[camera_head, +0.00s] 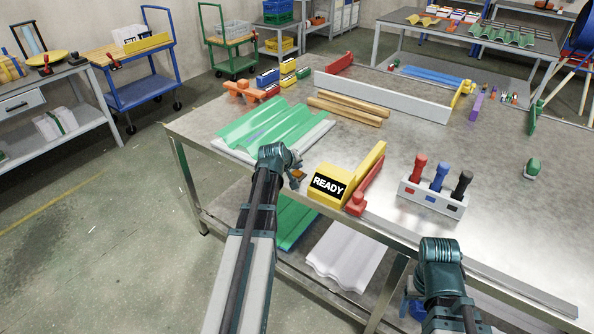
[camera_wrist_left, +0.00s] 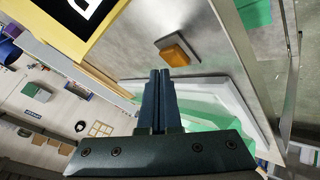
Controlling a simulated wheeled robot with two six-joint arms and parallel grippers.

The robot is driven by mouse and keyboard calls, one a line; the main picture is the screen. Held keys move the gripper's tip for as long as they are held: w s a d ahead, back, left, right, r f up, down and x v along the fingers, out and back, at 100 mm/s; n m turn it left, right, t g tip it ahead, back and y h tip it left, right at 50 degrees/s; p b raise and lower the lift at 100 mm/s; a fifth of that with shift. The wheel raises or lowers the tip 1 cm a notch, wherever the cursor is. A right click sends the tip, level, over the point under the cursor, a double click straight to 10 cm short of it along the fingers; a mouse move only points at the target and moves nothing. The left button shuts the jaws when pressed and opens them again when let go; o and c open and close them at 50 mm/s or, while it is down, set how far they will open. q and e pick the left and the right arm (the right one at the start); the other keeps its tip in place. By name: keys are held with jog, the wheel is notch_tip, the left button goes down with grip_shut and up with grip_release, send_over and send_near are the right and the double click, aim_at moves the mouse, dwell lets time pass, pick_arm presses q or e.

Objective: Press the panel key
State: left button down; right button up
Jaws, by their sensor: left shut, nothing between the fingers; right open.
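The panel key is an orange block (camera_head: 298,175) on a small grey base, on the metal tabletop near its front edge. In the left wrist view the orange key (camera_wrist_left: 176,51) lies just beyond my fingertips. A yellow housing with a black READY display (camera_head: 328,184) stands right of it; part of it shows in the left wrist view (camera_wrist_left: 62,28). My left gripper (camera_head: 290,168) is beside the key, its fingers (camera_wrist_left: 160,73) shut together and empty. Contact with the key cannot be told. My right gripper (camera_head: 438,262) is at the table's front edge, open, its fingers hard to make out.
A red clamp (camera_head: 362,193) stands beside the READY housing. A white holder (camera_head: 432,197) with red, blue and black handled tools stands further right. Tabletop behind the holder is mostly clear.

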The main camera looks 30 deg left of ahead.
aim_at(297, 175)
pick_arm(q)
jog(key=shift+r, duration=0.1)
notch_tip(297, 175, up, 6)
jog(key=p, duration=0.6)
dwell(0.3)
dwell(0.4)
